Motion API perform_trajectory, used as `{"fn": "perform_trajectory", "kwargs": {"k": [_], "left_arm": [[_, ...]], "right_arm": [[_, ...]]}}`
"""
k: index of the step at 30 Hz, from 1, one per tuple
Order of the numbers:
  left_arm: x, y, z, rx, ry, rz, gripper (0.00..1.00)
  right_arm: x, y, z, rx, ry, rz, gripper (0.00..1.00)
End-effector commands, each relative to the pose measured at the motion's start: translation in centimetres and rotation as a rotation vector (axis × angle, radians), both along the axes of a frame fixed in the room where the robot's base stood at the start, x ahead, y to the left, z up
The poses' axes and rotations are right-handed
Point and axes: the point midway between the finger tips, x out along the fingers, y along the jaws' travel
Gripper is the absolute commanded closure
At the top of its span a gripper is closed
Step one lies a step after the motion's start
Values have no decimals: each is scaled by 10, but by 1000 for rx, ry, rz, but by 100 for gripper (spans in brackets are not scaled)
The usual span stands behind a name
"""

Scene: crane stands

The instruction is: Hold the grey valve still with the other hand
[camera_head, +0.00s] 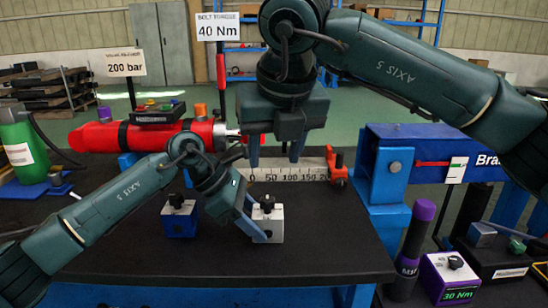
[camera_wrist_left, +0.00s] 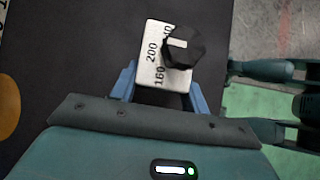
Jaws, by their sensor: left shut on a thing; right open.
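The grey valve (camera_head: 270,223) is a pale block with a black knob on top, standing on the dark table in the head view. In the left wrist view the valve (camera_wrist_left: 152,52) shows 160 and 200 marks beside its black knob (camera_wrist_left: 184,47). My left gripper (camera_head: 254,225) is shut on the valve's body, with a blue finger on either side in the left wrist view (camera_wrist_left: 162,88). The block hides part of the fingers. My right gripper (camera_head: 276,158) is open and empty, pointing down behind and above the valve.
A blue valve block (camera_head: 179,217) with a black knob stands left of the grey one. A numbered scale (camera_head: 290,171) with an orange-red end piece (camera_head: 337,167) lies behind. A red cylinder (camera_head: 150,135) is at back left. The front right table is clear.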

Motion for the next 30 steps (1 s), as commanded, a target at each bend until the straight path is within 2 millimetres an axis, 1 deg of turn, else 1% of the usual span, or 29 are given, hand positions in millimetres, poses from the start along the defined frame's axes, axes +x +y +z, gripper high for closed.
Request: {"fn": "perform_trajectory", "kwargs": {"k": [4,5,13,14,20,23,26,30], "left_arm": [[0,0,0,1,0,0,86],[0,0,0,1,0,0,53],[0,0,0,1,0,0,31],[0,0,0,0,0,0,29],[0,0,0,0,0,0,29],[1,3,4,0,-2,1,29],[1,11,13,0,-2,2,29],[2,29,35,1,-3,2,29]], "right_arm": [[0,0,0,0,0,0,54],[0,0,0,0,0,0,54],[0,0,0,0,0,0,54],[0,0,0,0,0,0,54],[0,0,0,0,0,0,54],[0,0,0,0,0,0,54],[0,0,0,0,0,0,54],[0,0,0,0,0,0,54]]}}
